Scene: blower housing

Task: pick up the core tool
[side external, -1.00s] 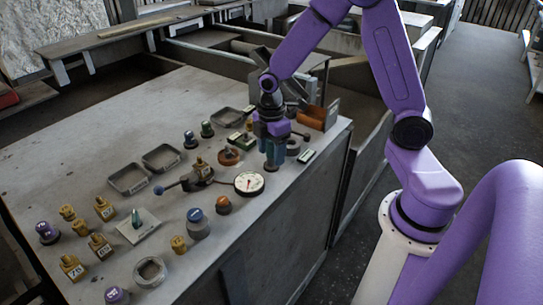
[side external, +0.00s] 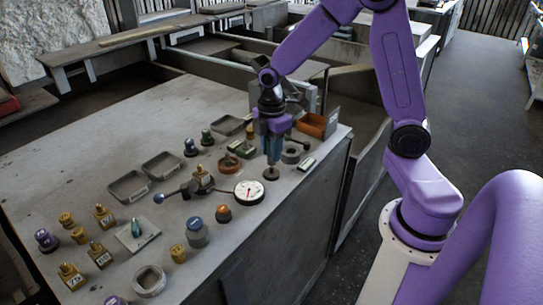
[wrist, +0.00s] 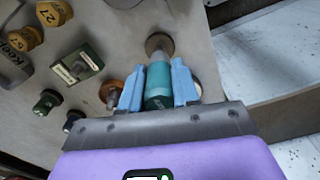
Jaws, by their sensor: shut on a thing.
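My gripper (wrist: 158,88) is shut on a teal cylindrical tool (wrist: 158,82), which I take to be the core tool. Its two light-blue fingers sit on either side of the body. A grey neck and a dark brown round end (wrist: 159,44) stick out past the fingertips. In the side external view my gripper (side external: 273,153) points down near the bench's right edge, and the brown round end (side external: 271,173) shows below the fingers. The tool looks about upright. I cannot tell whether its lower end is clear of the bench.
A dial gauge (side external: 249,190) lies just in front, and a grey ring (side external: 291,153) sits close on the right. An orange-brown part (side external: 229,163) stands to the left. An orange bin (side external: 316,124) is behind. Several knobs and trays cover the bench (side external: 85,150); its right edge is near.

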